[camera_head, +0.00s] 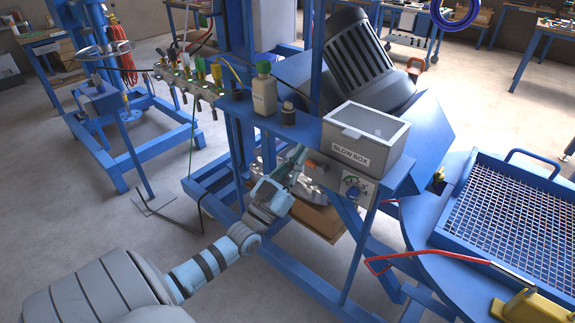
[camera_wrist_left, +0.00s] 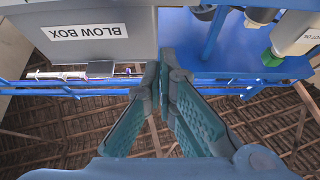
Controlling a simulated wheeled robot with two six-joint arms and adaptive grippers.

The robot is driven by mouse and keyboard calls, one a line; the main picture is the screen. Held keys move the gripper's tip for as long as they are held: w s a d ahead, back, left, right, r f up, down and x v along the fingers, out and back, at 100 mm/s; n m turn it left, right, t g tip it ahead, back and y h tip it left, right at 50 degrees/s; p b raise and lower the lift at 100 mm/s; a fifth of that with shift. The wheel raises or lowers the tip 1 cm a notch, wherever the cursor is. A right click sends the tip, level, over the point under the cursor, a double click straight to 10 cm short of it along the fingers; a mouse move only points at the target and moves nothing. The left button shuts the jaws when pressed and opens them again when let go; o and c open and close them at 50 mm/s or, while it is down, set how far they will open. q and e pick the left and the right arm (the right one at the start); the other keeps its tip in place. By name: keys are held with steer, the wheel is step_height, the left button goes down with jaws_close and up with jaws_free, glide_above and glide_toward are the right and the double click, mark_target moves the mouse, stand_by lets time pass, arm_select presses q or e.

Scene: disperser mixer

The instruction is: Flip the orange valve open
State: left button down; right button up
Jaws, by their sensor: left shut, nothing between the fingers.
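My left gripper (camera_head: 297,156) reaches up from below to the front edge of the blue shelf, left of the panel under the blow box. It is shut and empty; in the left wrist view its fingertips (camera_wrist_left: 164,62) meet near the shelf edge. A small orange part (camera_head: 311,164) sits on the left of that panel, close to the fingertips. It is too small to tell for sure that it is the orange valve, or how its handle is turned. I cannot make out an orange valve in the left wrist view. My right gripper is not in view.
The grey blow box (camera_head: 362,137) stands on the blue shelf (camera_head: 300,124), with a green-capped bottle (camera_head: 264,92) and a dark small jar (camera_head: 288,115) to its left. A wire-mesh tray (camera_head: 515,215) and a red bar (camera_head: 420,254) lie to the right. Open floor is at lower left.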

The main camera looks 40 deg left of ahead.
mark_target(314, 166)
arm_select(q)
steer(key=w+f+b, duration=0.2)
steer(key=f, duration=0.1)
steer(key=shift+f, duration=0.15)
steer(key=shift+n+y, duration=0.4)
steer(key=shift+n, duration=0.1)
